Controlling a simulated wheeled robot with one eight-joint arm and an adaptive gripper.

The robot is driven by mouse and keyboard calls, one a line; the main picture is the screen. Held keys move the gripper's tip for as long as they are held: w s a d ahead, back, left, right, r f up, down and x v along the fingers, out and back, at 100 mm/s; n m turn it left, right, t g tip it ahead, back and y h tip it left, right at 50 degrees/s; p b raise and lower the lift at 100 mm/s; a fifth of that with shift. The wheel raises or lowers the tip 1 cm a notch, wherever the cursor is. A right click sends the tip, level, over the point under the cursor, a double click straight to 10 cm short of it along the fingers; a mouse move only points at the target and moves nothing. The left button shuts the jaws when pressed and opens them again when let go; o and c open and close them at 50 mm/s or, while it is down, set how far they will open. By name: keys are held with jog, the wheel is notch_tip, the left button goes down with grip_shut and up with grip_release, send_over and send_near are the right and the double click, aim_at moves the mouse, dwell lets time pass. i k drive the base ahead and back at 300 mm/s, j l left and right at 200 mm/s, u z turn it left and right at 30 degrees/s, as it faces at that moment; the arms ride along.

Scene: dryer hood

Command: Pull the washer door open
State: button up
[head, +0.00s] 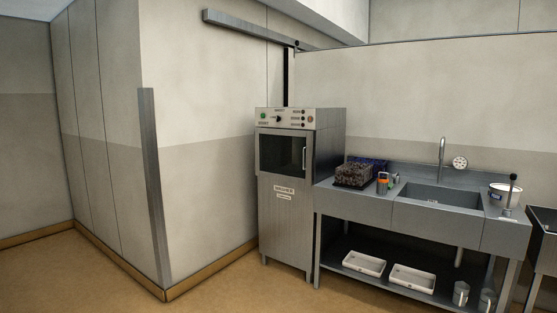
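The washer (286,222) is a tall stainless steel cabinet against the wall, just left of the sink bench, with a control panel (284,118) on top. Its door (281,153) is in the upper half, with a dark window, and looks closed. A light vertical handle (304,158) is on the door's right side. My gripper is not in view, so its state and its distance from the handle are hidden.
A steel sink bench (361,206) stands right of the washer, holding a dark rack (356,174) and a white bucket (503,196). White trays (364,263) lie on its lower shelf. A wall corner with a metal guard (154,185) juts out at left. The floor (225,290) before the washer is clear.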

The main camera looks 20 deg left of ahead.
aim_at(308, 135)
jog(key=i+j+u, duration=0.1)
jog(key=i+j, duration=0.15)
jog(key=i, duration=0.2)
jog(key=i+j+u, duration=0.1)
jog(key=i+j, duration=0.15)
jog(key=i, duration=0.15)
